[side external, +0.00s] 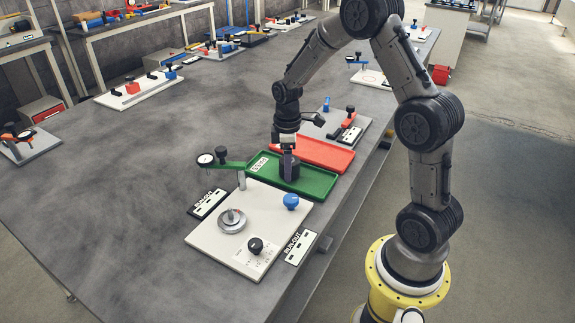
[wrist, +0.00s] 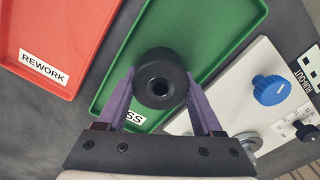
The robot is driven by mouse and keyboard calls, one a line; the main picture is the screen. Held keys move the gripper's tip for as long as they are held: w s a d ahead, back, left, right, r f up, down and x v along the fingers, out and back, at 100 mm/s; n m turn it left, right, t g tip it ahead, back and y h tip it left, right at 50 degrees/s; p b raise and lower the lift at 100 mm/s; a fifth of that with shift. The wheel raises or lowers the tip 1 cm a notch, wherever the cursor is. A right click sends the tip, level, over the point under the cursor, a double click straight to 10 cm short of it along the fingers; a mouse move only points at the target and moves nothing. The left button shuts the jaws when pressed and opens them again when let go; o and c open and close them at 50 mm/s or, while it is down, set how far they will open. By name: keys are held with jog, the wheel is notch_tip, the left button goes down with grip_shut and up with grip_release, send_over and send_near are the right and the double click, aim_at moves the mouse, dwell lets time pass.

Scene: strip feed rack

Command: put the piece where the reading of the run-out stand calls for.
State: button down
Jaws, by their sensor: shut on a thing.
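My gripper (wrist: 160,100) is shut on a dark round piece (wrist: 160,78) with a hole through its middle. In the wrist view the piece is between the purple fingers, over the green tray (wrist: 223,22), whose label is partly hidden and shows "SS". In the side view my gripper (side external: 288,168) is low over the green tray (side external: 322,190); I cannot tell if the piece touches it. The red tray labelled REWORK (wrist: 60,28) lies beside it. The run-out stand (side external: 205,235) has a silver spindle (side external: 232,220), a blue knob (side external: 291,201), a black knob (side external: 255,244) and a dial on a green arm (side external: 206,159). The dial reading is too small to tell.
RUNOUT plates (side external: 299,247) flank the stand. Another fixture with a red block (side external: 350,121) stands behind the red tray (side external: 312,152). More fixtures (side external: 140,90) sit at the far side of the grey table. The table's left middle (side external: 130,170) is clear.

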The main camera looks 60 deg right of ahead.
jog(key=shift+c, duration=1.6)
grip_release()
jog(key=shift+f, duration=0.1)
notch_tip(320, 180, up, 12)
jog(key=s+a+r+m+t, duration=0.2)
jog(key=s+a+r, duration=0.6)
jog(key=s+a+m+t, duration=0.3)
jog(key=s+a, duration=0.3)
jog(key=s, duration=0.6)
jog(key=shift+s+a+f+m+t, duration=0.2)
jog(key=shift+s+f+m+t, duration=0.1)
jog(key=shift+m, duration=0.3)
